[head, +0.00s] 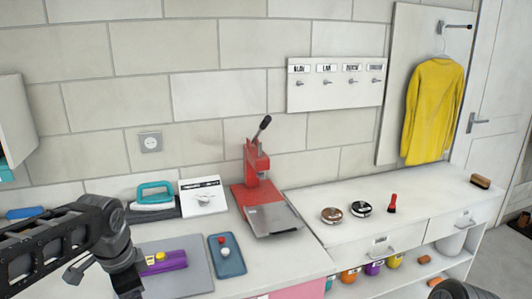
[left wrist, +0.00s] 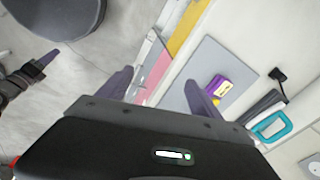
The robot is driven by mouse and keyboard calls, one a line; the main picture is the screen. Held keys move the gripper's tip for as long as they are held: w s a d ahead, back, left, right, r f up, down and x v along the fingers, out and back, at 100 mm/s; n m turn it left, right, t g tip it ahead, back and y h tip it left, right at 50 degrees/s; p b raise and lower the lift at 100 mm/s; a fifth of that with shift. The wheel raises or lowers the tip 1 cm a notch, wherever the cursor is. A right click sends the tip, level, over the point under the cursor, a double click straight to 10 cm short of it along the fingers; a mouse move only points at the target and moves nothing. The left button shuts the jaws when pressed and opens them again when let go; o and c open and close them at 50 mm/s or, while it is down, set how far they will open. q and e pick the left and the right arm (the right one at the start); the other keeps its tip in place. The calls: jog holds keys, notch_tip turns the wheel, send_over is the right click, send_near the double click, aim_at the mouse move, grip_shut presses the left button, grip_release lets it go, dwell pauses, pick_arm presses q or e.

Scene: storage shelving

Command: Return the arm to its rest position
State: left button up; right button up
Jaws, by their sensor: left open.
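My left arm (head: 60,232) comes in from the left in the head view. Its wrist hangs down over the front of the counter, left of the grey mat, and the fingertips are cut off by the bottom edge. In the left wrist view my left gripper (left wrist: 158,88) has its two fingers apart with nothing held between them. It is above floor and the counter's front edge. What appears to be my right gripper (left wrist: 42,62) shows small at the left edge of the left wrist view; its jaw state is unclear.
On the counter are a grey mat (head: 187,252) with a purple-and-yellow item (head: 165,261), a blue tray (head: 227,262), a teal-handled iron (head: 154,198) and a red press (head: 256,170). Wall cabinet (head: 12,125) is upper left.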

pick_arm(q)
jog(key=w+d+f+n+t+h, duration=0.15)
jog(key=d+f+n, duration=0.25)
jog(key=d+f, duration=0.45)
jog(key=w+d+f+n+t+h, duration=0.15)
jog(key=d+f+n, duration=0.3)
jog(key=f, duration=0.65)
jog(key=s+d+f+n+g, duration=0.2)
jog(key=s+d+f, duration=0.2)
jog(key=s+f, duration=0.6)
jog(key=s+d+f+n+g+h, duration=0.1)
jog(key=s+d+f, duration=0.3)
jog(key=s+f, duration=0.6)
jog(key=s+n+g, duration=0.1)
jog(key=s, duration=0.2)
jog(key=shift+s+g, duration=0.35)
jog(key=shift+g, duration=0.05)
jog(key=shift+f, duration=0.1)
